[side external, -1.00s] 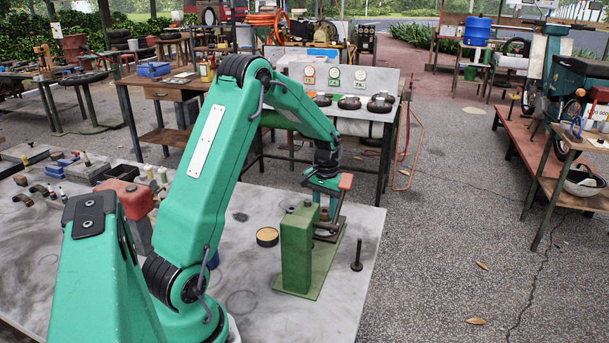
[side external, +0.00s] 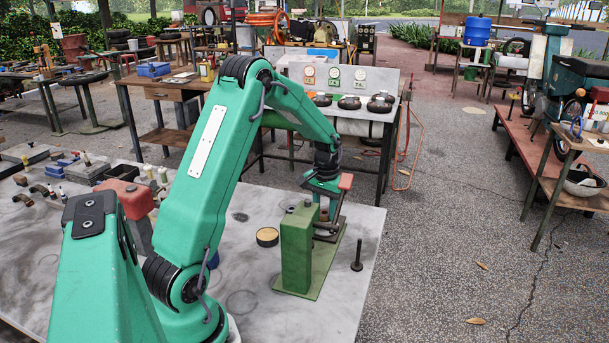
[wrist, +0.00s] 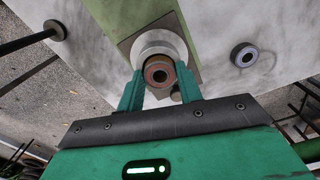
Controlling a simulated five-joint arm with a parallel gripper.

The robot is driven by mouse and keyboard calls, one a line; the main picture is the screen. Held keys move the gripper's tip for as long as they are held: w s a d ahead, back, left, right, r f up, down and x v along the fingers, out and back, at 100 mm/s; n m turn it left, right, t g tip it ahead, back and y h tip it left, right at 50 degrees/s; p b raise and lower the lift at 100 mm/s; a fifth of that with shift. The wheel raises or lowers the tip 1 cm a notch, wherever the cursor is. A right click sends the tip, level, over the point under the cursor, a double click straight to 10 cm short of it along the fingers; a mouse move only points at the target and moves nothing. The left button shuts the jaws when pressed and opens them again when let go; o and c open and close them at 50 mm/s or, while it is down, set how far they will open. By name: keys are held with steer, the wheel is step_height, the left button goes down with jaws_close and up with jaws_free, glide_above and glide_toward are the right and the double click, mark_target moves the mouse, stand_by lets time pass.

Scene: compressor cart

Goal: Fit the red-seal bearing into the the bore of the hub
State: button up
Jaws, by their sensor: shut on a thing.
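The red-seal bearing (wrist: 158,73) shows in the wrist view as a small ring with a reddish face and a dark centre. My gripper (wrist: 158,82) is shut on it, one green finger on each side. The hub (wrist: 158,39) is a pale metal ring directly behind the bearing. The bearing overlaps the hub's near part and its bore; I cannot tell whether it has entered. In the side view my gripper (side external: 325,212) is low over the green fixture (side external: 297,252), whose upright block partly hides the hub area. The bearing cannot be made out there.
A second ring with a dark face (wrist: 244,56) lies on the grey bench right of the hub in the wrist view. A dark upright pin (side external: 357,255) stands near the bench's right edge. A round tan-topped disc (side external: 267,237) lies left of the fixture.

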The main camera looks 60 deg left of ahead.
steer(key=shift+f, duration=0.15)
steer(key=shift+r, duration=0.45)
stand_by(0.5)
steer(key=shift+d, duration=0.15)
stand_by(0.3)
steer(key=shift+f, duration=0.4)
stand_by(1.1)
steer(key=shift+r, duration=0.45)
steer(key=shift+f, duration=0.45)
stand_by(3.0)
stand_by(0.5)
steer(key=o, duration=1)
steer(key=shift+c, duration=0.2)
steer(key=shift+r, duration=0.15)
